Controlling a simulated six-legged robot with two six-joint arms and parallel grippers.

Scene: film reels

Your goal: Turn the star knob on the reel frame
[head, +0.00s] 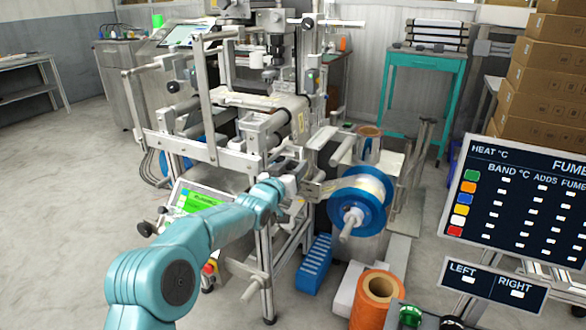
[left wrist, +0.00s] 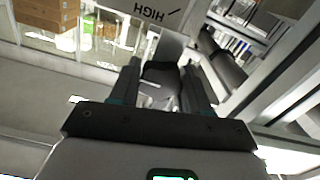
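The reel frame (head: 211,110) is a pale metal machine with rollers and bars, left of centre in the head view. A blue-flanged reel (head: 375,200) sits on its right side. My left arm reaches in from the lower left, and its gripper (head: 308,188) is at the frame, just left of the reel. In the left wrist view, the two fingers of my left gripper (left wrist: 165,82) stand apart on either side of a dark knob-like part (left wrist: 161,74), probably the star knob. I cannot tell whether they press on it. The head view does not show this knob clearly. My right gripper is not in view.
A plate marked HIGH (left wrist: 150,12) is close beyond the fingers. A dark panel (head: 525,205) stands at right. The floor at left is clear.

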